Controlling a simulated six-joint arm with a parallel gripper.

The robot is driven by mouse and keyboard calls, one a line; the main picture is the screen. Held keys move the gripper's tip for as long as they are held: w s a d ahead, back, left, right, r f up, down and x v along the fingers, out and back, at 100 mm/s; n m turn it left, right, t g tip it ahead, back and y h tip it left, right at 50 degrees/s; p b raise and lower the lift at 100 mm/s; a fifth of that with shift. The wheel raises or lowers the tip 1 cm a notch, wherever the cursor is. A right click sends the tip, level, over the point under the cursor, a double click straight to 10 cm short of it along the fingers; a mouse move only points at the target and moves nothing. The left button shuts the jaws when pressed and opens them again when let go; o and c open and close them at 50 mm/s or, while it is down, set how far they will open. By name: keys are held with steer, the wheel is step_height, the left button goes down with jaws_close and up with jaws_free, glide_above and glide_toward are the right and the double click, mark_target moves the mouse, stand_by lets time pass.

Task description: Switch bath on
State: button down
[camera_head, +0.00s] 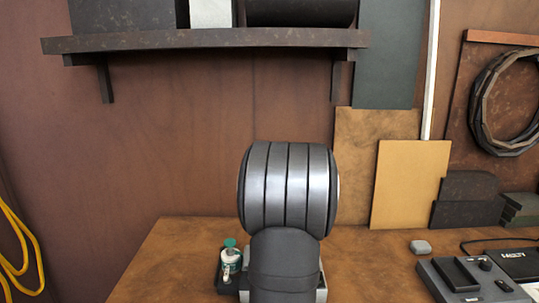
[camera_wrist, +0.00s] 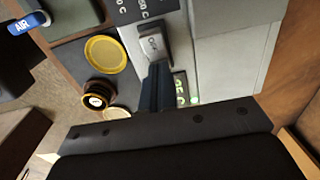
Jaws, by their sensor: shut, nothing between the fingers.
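In the wrist view a light grey unit (camera_wrist: 218,62), which looks like the bath, has a grey rocker switch (camera_wrist: 152,44) with lettering on its front panel. My gripper (camera_wrist: 158,68) is shut and empty. Its dark fingertips are at the lower end of the switch; I cannot tell whether they touch it. A small green-lit panel (camera_wrist: 183,90) with a bright green spot shows just right of the fingers. I cannot tell which way the rocker is tipped. In the head view my arm hides the switch and most of the unit.
In the wrist view, a yellow-rimmed disc (camera_wrist: 105,54), a dark round cap (camera_wrist: 95,95) and a blue AIR tag (camera_wrist: 28,23) lie left. In the head view, a green-capped bottle (camera_head: 230,258) stands beside my arm, and a grey device (camera_head: 470,280) sits right. A shelf (camera_head: 205,40) hangs above.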

step_height(320, 180, up, 7)
steer(key=shift+f, duration=0.15)
stand_by(0.5)
step_height(320, 180, up, 16)
steer(key=shift+f, duration=0.2)
stand_by(2.0)
steer(key=s+d, duration=0.4)
steer(key=d, duration=0.3)
steer(key=s+d, duration=0.3)
steer(key=d, duration=0.5)
steer(key=shift+s+d, duration=0.15)
steer(key=shift+s, duration=0.25)
stand_by(0.3)
